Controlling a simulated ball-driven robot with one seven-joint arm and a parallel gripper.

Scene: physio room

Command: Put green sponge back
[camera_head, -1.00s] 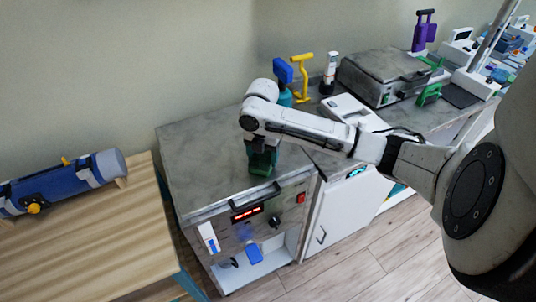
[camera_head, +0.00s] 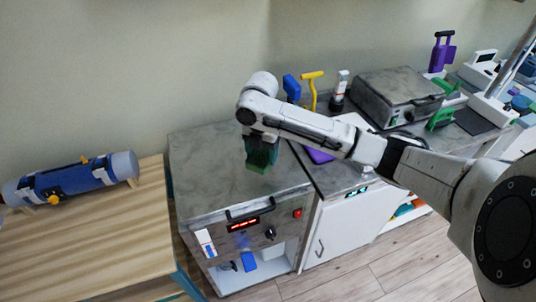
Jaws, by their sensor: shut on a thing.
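My gripper (camera_head: 264,140) points down above the grey top of the cabinet unit (camera_head: 205,165). It is shut on a dark green block, the green sponge (camera_head: 260,157), and holds it over the right part of that top. The arm comes in from the right and hides part of the counter behind it. How far the sponge is above the surface is hard to tell.
A wooden table (camera_head: 90,235) with a blue roll (camera_head: 75,180) stands at the left. On the counter behind are a yellow-handled tool (camera_head: 313,88), a blue-headed item (camera_head: 292,86), a white bottle (camera_head: 339,90) and a grey lidded device (camera_head: 395,98). The cabinet top's left side is clear.

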